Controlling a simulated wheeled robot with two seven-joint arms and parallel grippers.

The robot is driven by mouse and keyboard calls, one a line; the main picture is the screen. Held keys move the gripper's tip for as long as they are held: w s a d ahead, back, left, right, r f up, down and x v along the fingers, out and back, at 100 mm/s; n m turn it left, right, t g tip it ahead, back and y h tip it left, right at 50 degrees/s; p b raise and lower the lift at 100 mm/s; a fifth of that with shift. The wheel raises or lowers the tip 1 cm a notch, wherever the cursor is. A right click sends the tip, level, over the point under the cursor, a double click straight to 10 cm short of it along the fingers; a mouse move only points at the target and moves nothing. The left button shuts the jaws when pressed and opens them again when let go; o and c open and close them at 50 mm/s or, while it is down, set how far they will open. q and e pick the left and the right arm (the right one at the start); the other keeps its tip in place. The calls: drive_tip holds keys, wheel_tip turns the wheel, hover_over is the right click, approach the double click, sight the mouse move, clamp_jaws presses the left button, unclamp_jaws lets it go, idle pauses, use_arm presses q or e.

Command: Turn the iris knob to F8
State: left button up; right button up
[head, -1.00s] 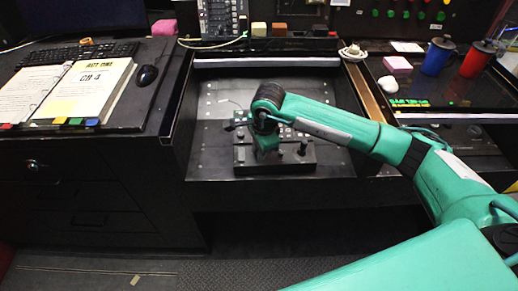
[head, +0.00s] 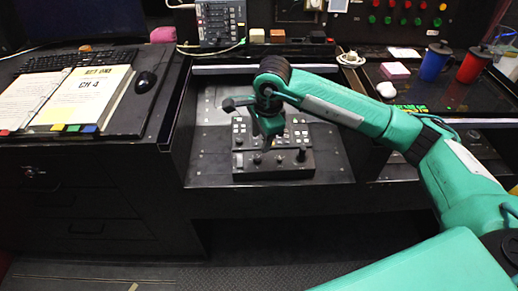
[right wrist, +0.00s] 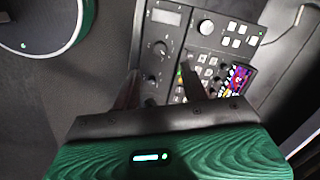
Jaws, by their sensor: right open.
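A dark control box (head: 273,170) with buttons and several knobs sits in the recessed desk bay. In the right wrist view its panel (right wrist: 172,42) shows several dark knobs, a pale round knob (right wrist: 206,27), keys and a small colored screen. The labels are too small to read, so I cannot tell which knob is the iris knob. My right gripper (head: 268,137) points down above the box. In the right wrist view its two dark fingers (right wrist: 160,86) are apart, with dark knobs (right wrist: 150,78) showing between them, and nothing is held. My left gripper is not in view.
An open binder (head: 85,98), a keyboard (head: 70,60) and a mouse (head: 146,81) lie on the left desk. A mixer (head: 220,22) stands behind the bay. Blue (head: 434,62) and red (head: 473,66) mugs stand at the right. Bare bay surface surrounds the box.

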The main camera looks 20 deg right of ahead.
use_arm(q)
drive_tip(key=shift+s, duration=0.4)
use_arm(e)
drive_tip(key=r, duration=0.5)
drive_tip(key=shift+s+d, duration=0.2)
drive_tip(key=shift+s, duration=0.1)
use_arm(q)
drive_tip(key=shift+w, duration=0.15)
